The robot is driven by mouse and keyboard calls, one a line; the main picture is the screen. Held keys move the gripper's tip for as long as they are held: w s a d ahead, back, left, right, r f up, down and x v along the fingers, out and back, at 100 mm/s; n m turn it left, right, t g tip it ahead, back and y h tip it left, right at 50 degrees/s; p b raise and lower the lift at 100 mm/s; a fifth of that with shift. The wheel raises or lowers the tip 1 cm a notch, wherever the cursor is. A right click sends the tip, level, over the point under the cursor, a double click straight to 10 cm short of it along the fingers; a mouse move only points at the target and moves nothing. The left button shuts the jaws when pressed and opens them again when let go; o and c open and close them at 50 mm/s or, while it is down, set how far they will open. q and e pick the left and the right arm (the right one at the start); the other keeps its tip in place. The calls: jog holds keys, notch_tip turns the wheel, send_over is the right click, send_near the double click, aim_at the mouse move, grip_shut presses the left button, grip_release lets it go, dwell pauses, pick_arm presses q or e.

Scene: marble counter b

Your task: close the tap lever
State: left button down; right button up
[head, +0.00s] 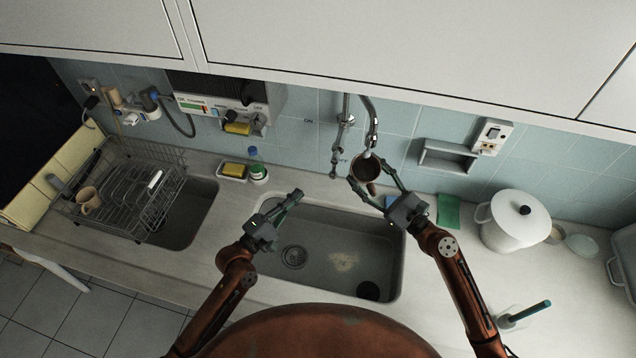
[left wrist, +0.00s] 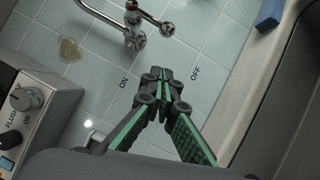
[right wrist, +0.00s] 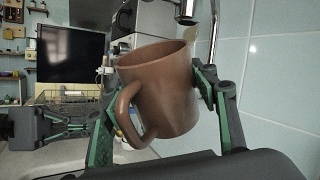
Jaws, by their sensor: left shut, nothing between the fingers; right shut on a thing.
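The chrome wall tap (head: 346,119) is behind the right sink basin. In the left wrist view its body (left wrist: 134,40) carries a short arm with a round end (left wrist: 167,29); I cannot tell the lever's setting clearly. ON and OFF are lettered on the tiles. My left gripper (head: 299,194) is shut and empty, left of the tap and apart from it; its fingertips also show in the left wrist view (left wrist: 156,74). My right gripper (head: 375,186) is shut on a brown mug (head: 366,167), held upright below the spout. The mug (right wrist: 168,92) sits between its fingers; a pale stream seems to fall from the spout.
The right basin (head: 330,279) lies below both grippers. A dish rack (head: 150,205) stands left, with a sponge (head: 233,170) and bottle (head: 257,168) behind the basins. A white pot (head: 515,222) and wall shelf (head: 447,158) are right. The cabinet (head: 420,45) hangs above.

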aim_at(335, 165)
pick_arm(q)
jog(key=w+d+r, duration=0.1)
jog(key=w+d, duration=0.3)
jog(key=d, duration=0.3)
jog(key=shift+w+d+r, duration=0.15)
jog(key=shift+w+r, duration=0.15)
jog(key=shift+d+r+n, duration=0.1)
jog(key=shift+d+n, duration=0.3)
jog(key=shift+d, duration=0.15)
pick_arm(e)
jog(key=shift+a, duration=0.1)
pick_arm(q)
jog(key=shift+s, duration=0.1)
